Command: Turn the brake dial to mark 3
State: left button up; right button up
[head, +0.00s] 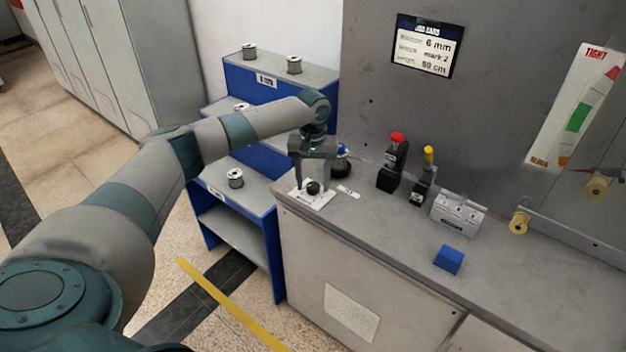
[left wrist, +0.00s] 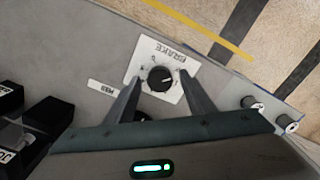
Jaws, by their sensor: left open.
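The brake dial (head: 313,187) is a round black knob on a white plate at the left end of the grey counter. In the left wrist view the dial (left wrist: 160,78) has a light pointer line, and the white plate (left wrist: 150,52) reads BRAKE. The mark numbers are too small to read. My left gripper (head: 311,172) is above the dial, pointing down. In the left wrist view its two fingers (left wrist: 158,88) stand apart on either side of the knob, open. I cannot tell whether they touch it. My right gripper is not in view.
A red-topped black device (head: 391,165) and a yellow-topped one (head: 424,178) stand right of the dial. A blue block (head: 448,259) lies on the counter (head: 380,224). Blue stepped shelves (head: 265,92) with spools adjoin its left end. A sign (head: 426,46) hangs behind.

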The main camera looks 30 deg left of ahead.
pick_arm(q)
jog(key=shift+f, duration=0.1)
jog(key=shift+c, duration=0.5)
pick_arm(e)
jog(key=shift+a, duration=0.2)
pick_arm(q)
jog(key=c, duration=1)
jog(key=shift+o, duration=0.2)
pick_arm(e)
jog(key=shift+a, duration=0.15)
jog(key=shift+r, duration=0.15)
